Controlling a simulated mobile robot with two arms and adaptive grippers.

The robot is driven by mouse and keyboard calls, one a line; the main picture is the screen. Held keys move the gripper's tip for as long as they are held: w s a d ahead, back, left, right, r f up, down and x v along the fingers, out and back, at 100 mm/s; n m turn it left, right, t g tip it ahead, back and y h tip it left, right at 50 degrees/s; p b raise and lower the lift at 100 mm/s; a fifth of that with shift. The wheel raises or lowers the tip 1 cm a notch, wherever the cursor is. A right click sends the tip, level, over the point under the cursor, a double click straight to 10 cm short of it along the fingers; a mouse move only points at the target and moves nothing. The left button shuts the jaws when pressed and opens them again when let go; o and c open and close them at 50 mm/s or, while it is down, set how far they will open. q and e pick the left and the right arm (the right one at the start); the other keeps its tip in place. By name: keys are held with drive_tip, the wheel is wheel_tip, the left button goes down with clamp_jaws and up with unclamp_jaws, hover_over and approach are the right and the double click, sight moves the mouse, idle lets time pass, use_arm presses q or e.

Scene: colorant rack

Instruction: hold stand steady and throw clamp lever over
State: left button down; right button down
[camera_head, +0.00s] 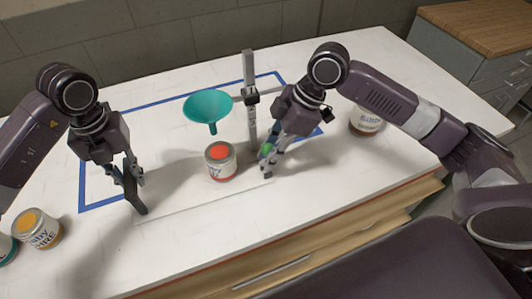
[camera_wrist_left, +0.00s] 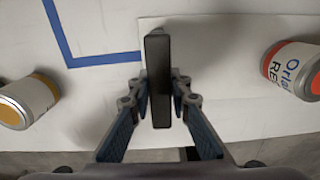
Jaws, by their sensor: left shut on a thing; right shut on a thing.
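A grey stand post (camera_head: 250,85) rises behind the red-topped can (camera_head: 220,160), and a teal funnel (camera_head: 208,108) is beside it. A pale flat plate (camera_head: 180,203) lies under the can. My left gripper (camera_head: 133,185) is shut on a dark upright bar (camera_wrist_left: 158,80) at the plate's left end; the bar shows between its fingers in the left wrist view (camera_wrist_left: 158,118). My right gripper (camera_head: 268,165) is right of the can, shut on a part with green on it (camera_head: 264,150). The fingers largely hide that part, so I cannot tell the lever's angle.
A yellow-topped can (camera_head: 38,229) stands at the left, partly beside a teal one (camera_head: 6,248). Another can (camera_head: 366,121) stands behind my right forearm. Blue tape (camera_head: 82,180) outlines part of the white table. A wooden-topped cabinet (camera_head: 480,25) stands at the back right.

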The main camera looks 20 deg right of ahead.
drive_tip(key=d+y, duration=0.2)
drive_tip(key=y, duration=0.1)
drive_tip(key=shift+s+f+y, duration=0.1)
drive_tip(key=shift+f+y, duration=0.2)
drive_tip(key=shift+d+f+t+y, duration=0.15)
drive_tip(key=shift+d+y, duration=0.2)
drive_tip(key=shift+y, duration=0.3)
drive_tip(key=shift+d+f+t+y, duration=0.15)
drive_tip(key=shift+d+y, duration=0.2)
drive_tip(key=shift+y, duration=0.3)
drive_tip(key=c, duration=1.7)
unclamp_jaws()
drive_tip(key=v, duration=1.2)
drive_tip(key=shift+d, duration=0.1)
use_arm(q)
drive_tip(key=c, duration=1.7)
unclamp_jaws()
